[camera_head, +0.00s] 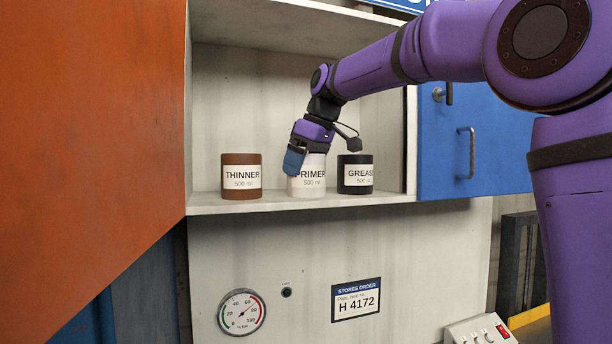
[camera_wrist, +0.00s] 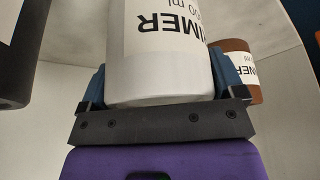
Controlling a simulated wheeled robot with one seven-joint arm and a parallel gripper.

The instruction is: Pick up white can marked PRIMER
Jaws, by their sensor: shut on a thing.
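The white can marked PRIMER (camera_head: 312,185) stands on the shelf between two other cans, its label partly covered by my gripper in the head view. My gripper (camera_head: 295,160) is shut on this can, with a blue finger in front of its left side. In the wrist view the white can (camera_wrist: 165,75) fills the middle between the two blue fingers of my gripper (camera_wrist: 160,88), which touch or nearly touch its sides. The can looks upright, and I cannot tell any gap beneath it.
A brown THINNER can (camera_head: 241,178) stands to the left and a black GREASE can (camera_head: 355,175) close to the right. The shelf (camera_head: 270,208) has a cabinet wall at the left and a blue door (camera_head: 465,140) at the right. A gauge (camera_head: 242,312) sits below.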

